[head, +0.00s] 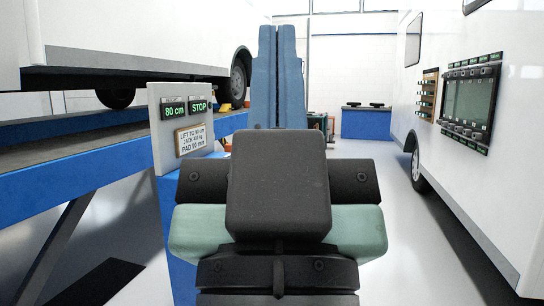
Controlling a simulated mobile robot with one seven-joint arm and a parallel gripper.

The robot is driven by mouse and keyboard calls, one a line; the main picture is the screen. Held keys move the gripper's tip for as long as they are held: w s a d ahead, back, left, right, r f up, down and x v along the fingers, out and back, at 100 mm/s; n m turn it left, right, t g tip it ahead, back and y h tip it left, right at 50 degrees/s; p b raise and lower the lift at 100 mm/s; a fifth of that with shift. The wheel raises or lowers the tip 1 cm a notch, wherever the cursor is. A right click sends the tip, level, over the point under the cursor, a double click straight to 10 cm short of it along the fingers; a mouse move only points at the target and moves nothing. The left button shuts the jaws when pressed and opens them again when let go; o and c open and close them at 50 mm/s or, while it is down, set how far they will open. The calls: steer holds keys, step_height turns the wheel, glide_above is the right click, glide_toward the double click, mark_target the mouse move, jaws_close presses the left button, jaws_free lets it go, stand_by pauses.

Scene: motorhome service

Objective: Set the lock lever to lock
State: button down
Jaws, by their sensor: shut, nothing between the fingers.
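My gripper (277,28) extends forward in the middle of the head view. Its two long blue-grey fingers lie side by side, shut, with nothing seen between them. I cannot make out the lock lever; it may be hidden behind my arm and gripper. A grey control post (158,128) stands left of my gripper, with green displays reading "80 cm" (174,109) and "STOP" (198,105). A sign (191,138) below them reads "LIFT TO 80 cm", with further lines about a jack and a pad.
A blue lift (60,205) carries a white vehicle (130,30) on the left. A white motorhome (490,190) on the right has a dark panel (468,102) with labelled controls and a wooden rack (428,95). A blue cabinet (367,124) stands behind. The right aisle floor is clear.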

step_height(320, 180, up, 24)
steer(key=p, duration=2.1)
steer(key=shift+f, duration=0.15)
